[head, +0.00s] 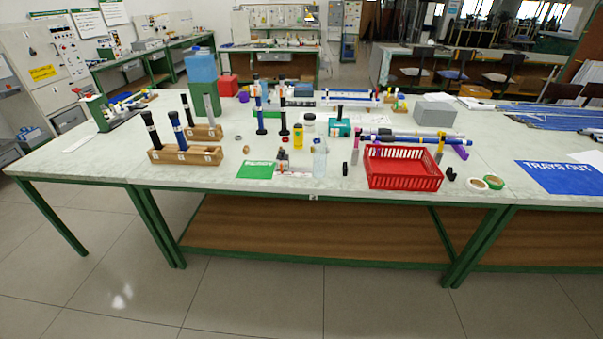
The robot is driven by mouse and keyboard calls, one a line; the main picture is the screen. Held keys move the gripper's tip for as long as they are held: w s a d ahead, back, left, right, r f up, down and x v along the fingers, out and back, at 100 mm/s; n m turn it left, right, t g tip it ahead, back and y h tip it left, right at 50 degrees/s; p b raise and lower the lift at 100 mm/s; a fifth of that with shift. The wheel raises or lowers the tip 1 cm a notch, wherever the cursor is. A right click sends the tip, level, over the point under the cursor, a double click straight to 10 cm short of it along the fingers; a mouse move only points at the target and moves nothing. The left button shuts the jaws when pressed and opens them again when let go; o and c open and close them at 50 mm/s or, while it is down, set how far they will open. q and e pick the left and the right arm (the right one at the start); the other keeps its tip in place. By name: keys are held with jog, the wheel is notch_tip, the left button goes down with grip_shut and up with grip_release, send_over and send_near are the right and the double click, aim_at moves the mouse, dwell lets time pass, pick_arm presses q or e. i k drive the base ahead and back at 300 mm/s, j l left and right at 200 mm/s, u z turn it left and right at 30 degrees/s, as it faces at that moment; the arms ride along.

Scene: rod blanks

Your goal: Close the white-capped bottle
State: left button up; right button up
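A clear, pale bottle (320,160) stands upright near the front middle of the table, left of the red basket. Its top looks whitish, but it is too small to tell whether a cap is on it. A small whitish jar (309,127) stands behind it. A small yellow bottle (298,138) stands to its left. I cannot tell for sure which one is the white-capped bottle, and no loose white cap can be made out. Neither of my grippers is in view.
A red basket (403,180) sits at the table's front edge. Wooden blocks holding rods (186,155) stand at left. A green mat (256,170) lies left of the clear bottle. Tape rolls (478,183) lie at right. The table's front left is clear.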

aim_at(320, 146)
jog(key=i+j+z, duration=0.25)
jog(key=j, duration=0.15)
jog(key=i+j+z, duration=0.1)
jog(key=j+z, duration=0.15)
jog(key=j, duration=0.2)
jog(key=i+j+z, duration=0.1)
jog(key=j+z, duration=0.15)
jog(key=j, duration=0.2)
jog(key=j+z, duration=0.25)
jog(key=j, duration=0.25)
